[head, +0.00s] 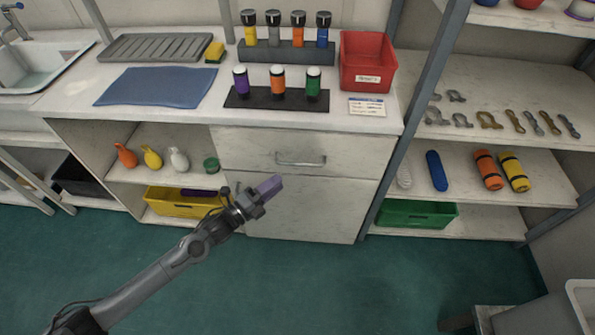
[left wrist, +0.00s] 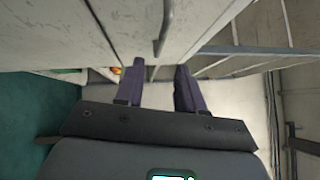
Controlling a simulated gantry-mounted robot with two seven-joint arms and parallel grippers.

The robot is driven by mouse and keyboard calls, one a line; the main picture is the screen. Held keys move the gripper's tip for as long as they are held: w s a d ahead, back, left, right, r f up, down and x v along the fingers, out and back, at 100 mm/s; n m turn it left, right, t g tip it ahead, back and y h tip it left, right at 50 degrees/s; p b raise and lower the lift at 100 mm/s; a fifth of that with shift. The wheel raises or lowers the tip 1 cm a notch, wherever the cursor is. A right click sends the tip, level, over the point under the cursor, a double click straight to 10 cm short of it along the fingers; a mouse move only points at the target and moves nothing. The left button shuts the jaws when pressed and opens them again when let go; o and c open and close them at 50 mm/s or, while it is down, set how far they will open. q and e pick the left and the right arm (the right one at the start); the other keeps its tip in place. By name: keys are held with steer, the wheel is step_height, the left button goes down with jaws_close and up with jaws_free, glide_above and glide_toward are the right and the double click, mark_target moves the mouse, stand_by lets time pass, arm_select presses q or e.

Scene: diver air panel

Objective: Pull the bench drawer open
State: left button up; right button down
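The bench drawer (head: 245,147) has a worn white front, flush with the bench face as far as I can see. Its metal bar handle (head: 300,161) sits at the middle right of the front. In the left wrist view the handle (left wrist: 166,28) is a grey bar just beyond the fingertips, roughly in line with the gap between them. My left gripper (head: 270,186), with purple fingers, is below and left of the handle in the head view. In the left wrist view its fingers (left wrist: 159,68) are apart with nothing between them. My right gripper is not in view.
Bottle racks (head: 285,54), a red bin (head: 367,62) and a blue mat (head: 157,86) are on the bench top. Open shelves hold a yellow crate (head: 170,205) at left and a green crate (head: 416,213) at right. Green floor in front is mostly clear.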

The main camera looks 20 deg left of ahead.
mark_target(297, 168)
arm_select(q)
steer(key=b+x, duration=0.3)
steer(key=x, duration=0.6)
jaws_close()
